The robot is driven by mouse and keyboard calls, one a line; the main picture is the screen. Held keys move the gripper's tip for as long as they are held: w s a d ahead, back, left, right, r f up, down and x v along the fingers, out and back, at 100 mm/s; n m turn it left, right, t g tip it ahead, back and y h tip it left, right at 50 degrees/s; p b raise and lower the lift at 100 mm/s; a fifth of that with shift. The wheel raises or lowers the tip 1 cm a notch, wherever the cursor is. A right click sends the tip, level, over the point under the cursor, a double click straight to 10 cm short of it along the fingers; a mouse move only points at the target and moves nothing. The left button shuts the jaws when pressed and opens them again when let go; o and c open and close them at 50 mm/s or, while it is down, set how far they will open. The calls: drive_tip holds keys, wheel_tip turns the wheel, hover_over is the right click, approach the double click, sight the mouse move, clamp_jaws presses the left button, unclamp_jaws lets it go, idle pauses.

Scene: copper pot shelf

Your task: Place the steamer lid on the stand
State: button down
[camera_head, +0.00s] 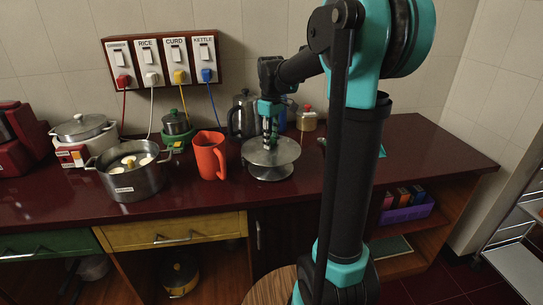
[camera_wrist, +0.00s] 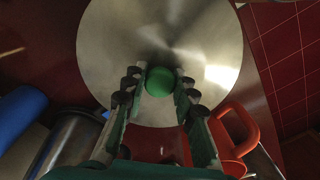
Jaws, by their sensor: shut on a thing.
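The steamer lid (camera_head: 286,151) is a round, flat silver disc with a green knob (camera_wrist: 160,81). My gripper (camera_head: 270,140) points down, with its fingers shut on the knob. In the wrist view the lid (camera_wrist: 205,40) fills the upper middle, with my fingers (camera_wrist: 160,85) on both sides of the knob. A silver stand (camera_head: 270,174) shows directly under the lid on the dark red counter. The lid looks roughly level and hides the stand's top. I cannot tell whether they touch.
An orange jug (camera_head: 209,155) stands close left of the lid. A steel kettle (camera_head: 243,117) is behind it. An open steamer pot (camera_head: 135,184) with white pieces sits further left. The counter (camera_head: 425,155) is clear to the right.

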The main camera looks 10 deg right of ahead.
sight(271, 155)
drive_tip(key=shift+f, duration=3.15)
drive_tip(key=shift+f, duration=0.1)
drive_tip(key=c, duration=1.2)
unclamp_jaws()
wheel_tip(271, 155, up, 12)
drive_tip(key=shift+r, duration=0.1)
